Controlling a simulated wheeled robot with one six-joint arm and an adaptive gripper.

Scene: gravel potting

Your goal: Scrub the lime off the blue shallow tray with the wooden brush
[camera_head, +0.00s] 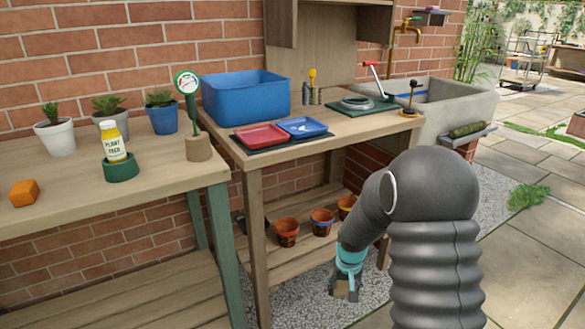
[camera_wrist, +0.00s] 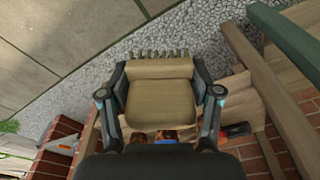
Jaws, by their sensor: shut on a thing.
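The blue shallow tray (camera_head: 302,127) lies on a dark mat on the wooden bench, right of a red shallow tray (camera_head: 262,136). My gripper (camera_head: 346,279) hangs low in front of the bench, well below the bench top and away from the tray. In the wrist view my gripper (camera_wrist: 160,92) is shut on the wooden brush (camera_wrist: 158,104), one finger on each side. Its grey bristles (camera_wrist: 157,54) show at the top edge of the block.
A big blue tub (camera_head: 245,97) stands behind the trays. A stone sink (camera_head: 455,108) with a brass tap is to the right. Terracotta pots (camera_head: 287,232) stand on the lower shelf. Gravel lies below my gripper.

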